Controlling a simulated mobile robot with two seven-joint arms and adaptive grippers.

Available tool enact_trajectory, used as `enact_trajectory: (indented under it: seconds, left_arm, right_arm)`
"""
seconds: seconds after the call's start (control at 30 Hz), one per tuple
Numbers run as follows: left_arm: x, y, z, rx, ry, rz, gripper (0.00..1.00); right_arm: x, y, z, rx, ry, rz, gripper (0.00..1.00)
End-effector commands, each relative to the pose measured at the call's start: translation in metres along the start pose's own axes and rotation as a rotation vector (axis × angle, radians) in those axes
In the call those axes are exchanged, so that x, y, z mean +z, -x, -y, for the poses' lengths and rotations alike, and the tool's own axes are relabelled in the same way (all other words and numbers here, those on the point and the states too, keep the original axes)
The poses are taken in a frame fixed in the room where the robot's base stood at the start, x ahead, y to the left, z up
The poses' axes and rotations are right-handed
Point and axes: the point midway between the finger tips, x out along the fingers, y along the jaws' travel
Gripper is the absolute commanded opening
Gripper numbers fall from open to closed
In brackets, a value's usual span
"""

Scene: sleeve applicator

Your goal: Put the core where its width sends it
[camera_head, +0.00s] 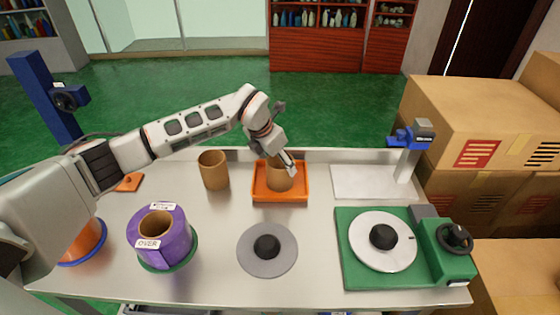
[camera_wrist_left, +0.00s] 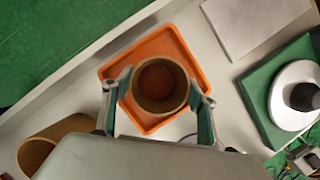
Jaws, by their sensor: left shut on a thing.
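A brown cardboard core (camera_head: 279,180) stands upright over the orange tray (camera_head: 281,199), with my left gripper (camera_head: 286,166) shut on it from above. In the left wrist view the core (camera_wrist_left: 161,86) is seen from its open top, between the two fingers of my gripper (camera_wrist_left: 158,110); the tray rim (camera_wrist_left: 121,68) shows around it. I cannot tell whether the core touches the tray floor. A second brown core (camera_head: 213,171) stands on the table left of the tray. A purple roll (camera_head: 160,238) labelled OVER sits at the front left. My right gripper is out of view.
A blue-headed stand (camera_head: 412,136) rises from a pale plate (camera_head: 362,182) at the back right. A green unit (camera_head: 353,277) with a white disc and black hub is at the front right. A grey disc (camera_head: 251,262) lies front centre. An orange roll (camera_head: 86,245) is partly hidden by my arm.

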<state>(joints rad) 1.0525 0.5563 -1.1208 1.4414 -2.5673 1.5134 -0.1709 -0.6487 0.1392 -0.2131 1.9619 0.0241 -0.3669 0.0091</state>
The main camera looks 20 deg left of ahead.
Motion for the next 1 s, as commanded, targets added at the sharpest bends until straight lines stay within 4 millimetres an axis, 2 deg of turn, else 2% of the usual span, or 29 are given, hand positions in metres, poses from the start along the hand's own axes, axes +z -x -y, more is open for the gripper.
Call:
enact_trajectory:
  seconds: [0.27, 0.3, 0.33, 0.77, 0.87, 1.0]
  left_arm:
    - [0.000, -0.002, 0.000, 0.000, 0.000, 0.001, 0.31]
    - [0.000, -0.001, 0.000, 0.000, 0.000, 0.000, 0.65]
    - [0.000, -0.001, 0.000, 0.000, 0.000, 0.000, 0.73]
    - [0.001, 0.004, -0.001, 0.001, 0.000, 0.001, 0.74]
    - [0.002, 0.015, -0.002, 0.002, -0.001, 0.003, 0.74]
    - [0.002, 0.042, -0.002, 0.004, -0.001, 0.005, 0.74]
  right_arm:
    - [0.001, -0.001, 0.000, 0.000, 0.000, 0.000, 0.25]
    - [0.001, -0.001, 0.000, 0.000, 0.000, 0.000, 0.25]
    - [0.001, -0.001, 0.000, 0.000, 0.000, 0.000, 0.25]
    - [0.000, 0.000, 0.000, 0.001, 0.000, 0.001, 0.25]
    - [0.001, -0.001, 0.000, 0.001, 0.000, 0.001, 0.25]
    - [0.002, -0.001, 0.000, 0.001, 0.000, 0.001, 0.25]
